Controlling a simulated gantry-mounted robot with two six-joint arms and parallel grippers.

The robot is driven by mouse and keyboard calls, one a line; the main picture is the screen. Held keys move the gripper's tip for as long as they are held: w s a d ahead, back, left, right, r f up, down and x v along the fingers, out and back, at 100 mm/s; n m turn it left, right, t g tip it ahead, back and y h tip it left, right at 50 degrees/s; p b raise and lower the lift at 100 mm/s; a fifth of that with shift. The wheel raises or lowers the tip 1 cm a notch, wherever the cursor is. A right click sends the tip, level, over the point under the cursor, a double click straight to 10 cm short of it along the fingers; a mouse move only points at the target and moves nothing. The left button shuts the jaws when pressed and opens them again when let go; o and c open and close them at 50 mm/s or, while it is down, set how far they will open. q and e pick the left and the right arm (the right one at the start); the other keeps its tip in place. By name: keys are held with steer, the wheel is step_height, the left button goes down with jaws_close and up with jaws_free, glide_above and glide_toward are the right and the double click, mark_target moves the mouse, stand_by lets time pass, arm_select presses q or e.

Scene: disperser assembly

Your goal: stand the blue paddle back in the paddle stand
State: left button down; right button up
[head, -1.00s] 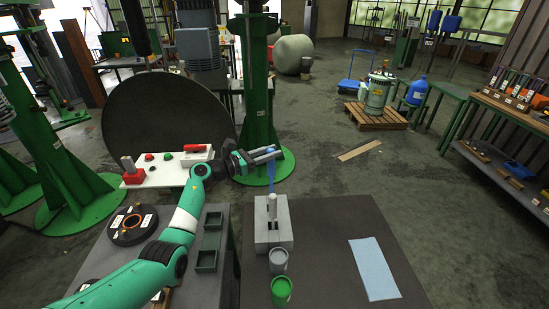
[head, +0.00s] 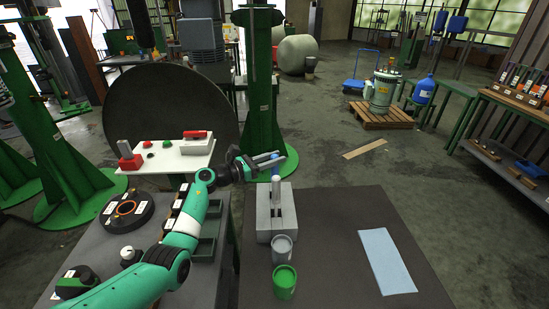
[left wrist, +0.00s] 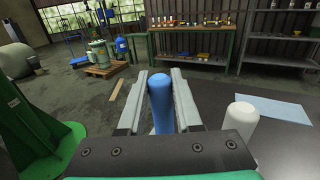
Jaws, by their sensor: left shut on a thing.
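The blue paddle's handle (left wrist: 160,103) stands between the two fingers of my left gripper (head: 276,160) in the left wrist view. In the head view a small part of the blue paddle (head: 276,171) shows at the fingertips. My left gripper is shut on it, over the far end of the grey paddle stand (head: 263,219). A pale-handled paddle (head: 277,190) stands upright in the stand; its rounded top (left wrist: 241,118) shows right of my gripper in the left wrist view. Whether the blue paddle's lower end is in a slot is hidden. My right gripper is not in view.
A grey cup (head: 282,248) and a green cup (head: 285,282) stand in front of the stand. A light blue cloth (head: 387,262) lies on the right of the dark table. The table between stand and cloth is clear. Dark green trays (head: 206,236) lie left.

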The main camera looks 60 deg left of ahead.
arm_select(q)
steer(key=shift+f+b, duration=0.3)
steer(key=shift+f, duration=0.45)
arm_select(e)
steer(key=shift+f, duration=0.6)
arm_select(q)
steer(key=c, duration=0.5)
jaws_free()
steer(key=s+p, duration=0.1)
steer(key=s, duration=0.4)
steer(key=s+p, duration=0.2)
steer(key=s, duration=0.4)
steer(key=shift+s+d, duration=0.2)
steer(key=shift+s, duration=0.1)
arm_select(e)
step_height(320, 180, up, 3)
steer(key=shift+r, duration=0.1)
